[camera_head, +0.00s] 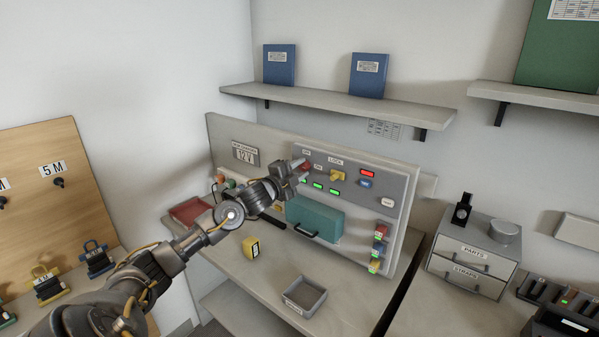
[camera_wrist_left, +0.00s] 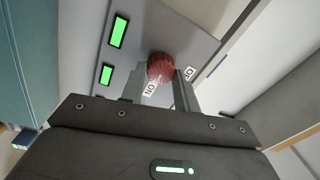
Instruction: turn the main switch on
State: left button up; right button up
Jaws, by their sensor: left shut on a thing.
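The main switch shows as a red round knob (camera_wrist_left: 161,66) on the grey panel (camera_head: 390,205) in the left wrist view. My right gripper is not in view.
Green lamps (camera_head: 318,185) and a red lamp (camera_head: 367,173) are lit on the panel. A yellow knob (camera_head: 337,177) is just right of my gripper. A teal drawer front (camera_head: 315,217) is below. A small grey tray (camera_head: 304,296) and yellow block (camera_head: 252,249) stand on the bench.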

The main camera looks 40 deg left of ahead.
pick_arm(q)
jog(key=o, duration=1)
jog(key=shift+s+f, duration=0.2)
jog(key=shift+s, duration=0.3)
jog(key=shift+s+d+b, duration=0.1)
jog(key=shift+s+b, duration=1.5)
jog(key=shift+s, duration=3.3)
jog(key=shift+f, duration=0.1)
